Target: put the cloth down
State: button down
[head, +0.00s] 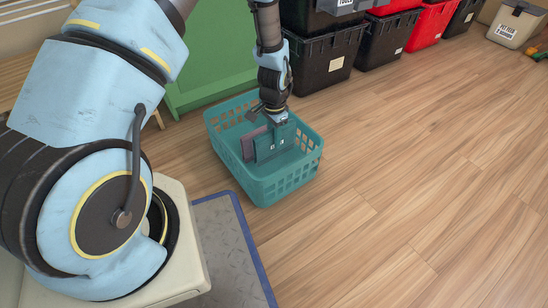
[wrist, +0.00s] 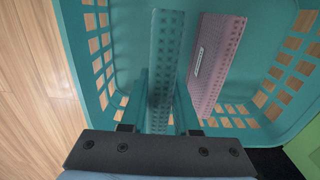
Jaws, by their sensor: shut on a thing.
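My gripper (head: 275,118) points down into a teal plastic basket (head: 265,190) on the floor. It is shut on a teal folded cloth (head: 268,148), which stands upright inside the basket. In the wrist view the teal cloth (wrist: 166,50) is between the two fingers, seen edge-on. A mauve folded piece (wrist: 217,60) with a white label stands beside it, to the right in that view. The mauve piece also shows in the head view (head: 247,146), left of the held cloth. I cannot tell whether the held cloth touches the basket floor.
Stacked black totes (head: 325,62) and a red tote (head: 432,30) line the wall behind. A green panel (head: 213,55) stands behind the basket. A grey mat with a blue edge (head: 225,245) lies in front. The wooden floor to the right is clear.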

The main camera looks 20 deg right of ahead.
notch_tip(320, 180, down, 6)
jog(key=shift+f+b, duration=0.15)
jog(key=shift+b, duration=1.05)
jog(key=c, duration=0.7)
grip_release()
jog(key=shift+o, duration=0.2)
